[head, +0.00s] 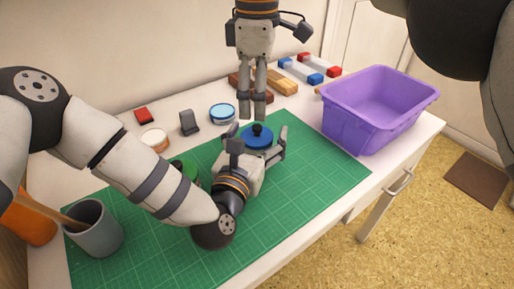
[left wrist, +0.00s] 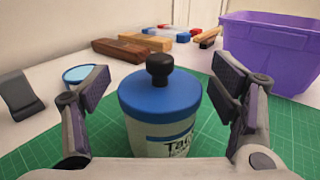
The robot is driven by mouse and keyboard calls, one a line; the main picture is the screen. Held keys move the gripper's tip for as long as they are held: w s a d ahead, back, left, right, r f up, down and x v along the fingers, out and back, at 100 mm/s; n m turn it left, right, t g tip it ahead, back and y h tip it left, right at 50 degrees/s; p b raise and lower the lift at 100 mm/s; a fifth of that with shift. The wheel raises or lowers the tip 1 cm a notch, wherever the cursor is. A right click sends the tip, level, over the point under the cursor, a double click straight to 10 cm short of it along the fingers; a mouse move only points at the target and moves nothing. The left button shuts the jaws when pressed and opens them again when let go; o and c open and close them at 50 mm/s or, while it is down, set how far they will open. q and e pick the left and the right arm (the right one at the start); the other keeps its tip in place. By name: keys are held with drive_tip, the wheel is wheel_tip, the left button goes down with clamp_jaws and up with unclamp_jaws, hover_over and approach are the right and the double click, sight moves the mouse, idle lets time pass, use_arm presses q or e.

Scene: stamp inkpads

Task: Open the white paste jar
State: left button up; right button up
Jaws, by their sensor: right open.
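My right gripper (head: 254,98) points down behind the jar and above the table, open and empty. The jar's lower body is hidden in both views.
A purple bin (head: 365,122) stands at the right. A grey cup (head: 95,235) is at the front left. A blue-rimmed tin (head: 222,113), a dark stand (head: 189,123) and wooden blocks (head: 284,84) lie behind. A green round object (head: 187,167) is partly behind my left arm. The mat's right side is clear.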

use_arm(q)
drive_tip(key=c, duration=1.3)
drive_tip(key=o, duration=1.5)
